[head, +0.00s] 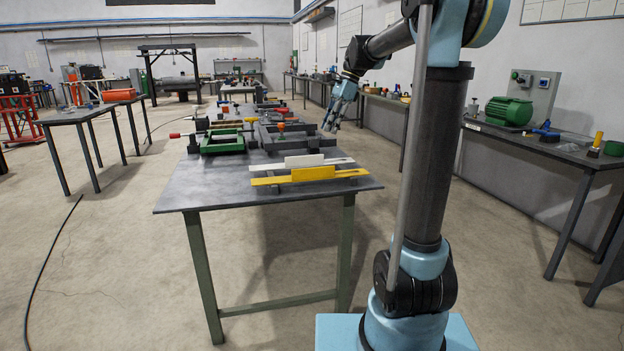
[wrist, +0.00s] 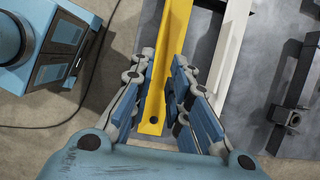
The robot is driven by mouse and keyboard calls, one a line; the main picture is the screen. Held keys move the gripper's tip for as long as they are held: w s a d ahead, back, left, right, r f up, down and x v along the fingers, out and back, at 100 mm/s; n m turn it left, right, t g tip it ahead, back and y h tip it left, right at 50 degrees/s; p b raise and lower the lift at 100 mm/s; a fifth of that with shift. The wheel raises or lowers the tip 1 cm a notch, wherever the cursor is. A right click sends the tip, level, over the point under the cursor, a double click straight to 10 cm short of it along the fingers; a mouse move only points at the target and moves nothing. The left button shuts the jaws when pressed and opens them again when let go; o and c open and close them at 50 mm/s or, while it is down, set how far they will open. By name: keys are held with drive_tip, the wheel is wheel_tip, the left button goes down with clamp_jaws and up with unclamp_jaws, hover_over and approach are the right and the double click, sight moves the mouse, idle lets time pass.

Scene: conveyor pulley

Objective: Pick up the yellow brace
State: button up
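The yellow brace (head: 313,174) lies along the near edge of the dark work table, raised on small supports. It is a long bar with a taller plate at its middle. In the wrist view the brace (wrist: 174,45) runs lengthwise between my fingers, below them. My gripper (head: 338,112) hangs above the table's right side in the head view, clear of the brace. In the wrist view my gripper (wrist: 163,68) is open, with fingers on both sides of the brace and nothing held.
A white brace (head: 303,161) lies parallel, just behind the yellow one. A green frame (head: 222,141) and a dark metal frame (head: 285,138) sit farther back on the table (head: 200,188). The table's front left corner is bare. A side bench (head: 540,146) with a green motor (head: 508,111) stands right.

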hover_over(313, 169)
drive_tip(key=w+d, duration=0.1)
drive_tip(key=d, duration=0.1)
wheel_tip(313, 169, down, 10)
drive_tip(key=shift+w+a+f, duration=0.1)
drive_tip(key=shift+a, duration=0.05)
drive_tip(key=shift+d+x, duration=0.2)
drive_tip(key=shift+x, duration=2.9)
clamp_jaws()
